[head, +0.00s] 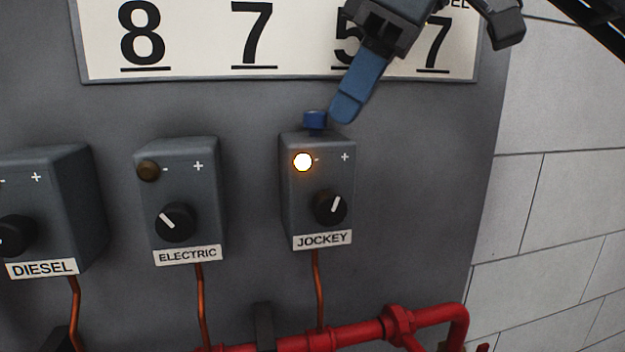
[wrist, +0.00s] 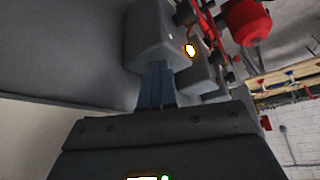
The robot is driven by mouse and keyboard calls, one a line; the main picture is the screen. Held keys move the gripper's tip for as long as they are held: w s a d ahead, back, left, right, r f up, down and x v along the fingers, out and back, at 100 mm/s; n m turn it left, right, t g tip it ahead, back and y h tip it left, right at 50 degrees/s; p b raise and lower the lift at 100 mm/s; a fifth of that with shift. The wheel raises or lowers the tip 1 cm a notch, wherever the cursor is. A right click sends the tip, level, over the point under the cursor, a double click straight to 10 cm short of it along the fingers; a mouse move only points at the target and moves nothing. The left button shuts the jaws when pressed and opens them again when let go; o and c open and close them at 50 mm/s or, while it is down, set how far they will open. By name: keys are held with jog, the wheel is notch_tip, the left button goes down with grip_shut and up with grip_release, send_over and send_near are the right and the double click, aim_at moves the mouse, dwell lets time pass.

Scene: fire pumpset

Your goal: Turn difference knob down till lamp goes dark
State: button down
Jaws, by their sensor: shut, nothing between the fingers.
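The JOCKEY box (head: 291,195) hangs on the grey panel, with a lit yellow-white lamp (head: 302,162) on its face. A black dial (head: 329,207) below the lamp has its white pointer tilted up and right, toward the plus mark. A blue knob (head: 315,121) stands on top of the box; no label tells which knob is the difference knob. My gripper (head: 345,112) is shut and empty, its blue fingers just right of the blue knob; I cannot tell whether they touch. In the wrist view the blue fingers (wrist: 157,85) reach toward the box (wrist: 160,40), and the lit lamp (wrist: 190,50) shows.
The ELECTRIC box (head: 178,205) and DIESEL box (head: 50,215) sit to the left; the ELECTRIC lamp (head: 148,170) is dark. Copper tubes run down to a red pipe (head: 360,333). A white number board (head: 195,40) is above. A block wall (head: 560,180) stands right.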

jog(key=shift+d, duration=0.15)
jog(key=shift+d+r, duration=0.1)
jog(key=shift+d, duration=0.1)
jog(key=shift+r, duration=2.9)
